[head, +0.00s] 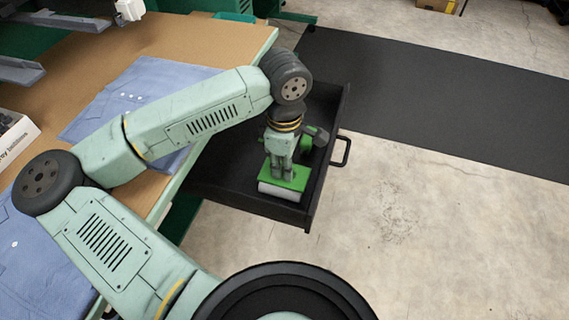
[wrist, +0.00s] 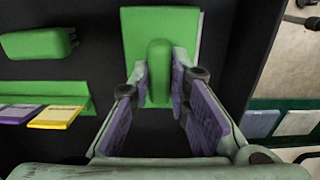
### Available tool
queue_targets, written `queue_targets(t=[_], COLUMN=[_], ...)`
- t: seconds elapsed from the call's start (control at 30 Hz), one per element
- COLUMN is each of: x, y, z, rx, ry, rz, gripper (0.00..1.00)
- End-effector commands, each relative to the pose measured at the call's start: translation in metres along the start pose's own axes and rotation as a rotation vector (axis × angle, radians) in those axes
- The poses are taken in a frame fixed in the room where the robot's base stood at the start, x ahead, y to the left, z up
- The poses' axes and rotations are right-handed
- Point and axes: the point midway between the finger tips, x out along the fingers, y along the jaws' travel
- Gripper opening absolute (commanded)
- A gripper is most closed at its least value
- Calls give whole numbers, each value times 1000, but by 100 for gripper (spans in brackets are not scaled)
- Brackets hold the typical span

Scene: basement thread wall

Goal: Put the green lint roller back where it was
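The green lint roller (head: 288,178) with its white roll is in the open black drawer (head: 235,193), near the drawer's front-side wall in the head view. My gripper (head: 282,165) reaches down into the drawer from above. In the wrist view the roller's green body (wrist: 185,40) lies ahead, and its green handle (wrist: 158,75) stands between my two purple-padded fingers (wrist: 159,78). The pads appear to touch the handle on both sides. I cannot tell whether the roller rests on the drawer floor or hangs just above it.
A green and dark object (head: 318,138) lies in the drawer behind the roller. The drawer handle (head: 341,150) sticks out to the right. The cardboard-coloured worktop (head: 185,40) bears a folded blue shirt (head: 140,95). A dark mat (head: 430,100) lies on the concrete floor.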

Motion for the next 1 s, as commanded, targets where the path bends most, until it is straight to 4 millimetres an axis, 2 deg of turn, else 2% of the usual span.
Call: queue_targets(t=[0.3,0.67,0.77,1.0], x=[0,-6,-15,-67], y=[0,0,1,1], z=[0,0,-1,0], rx=[0,0,-1,0], ry=[0,-1,2,3], rz=[-1,-1,2,4], gripper=[36,36,36,36])
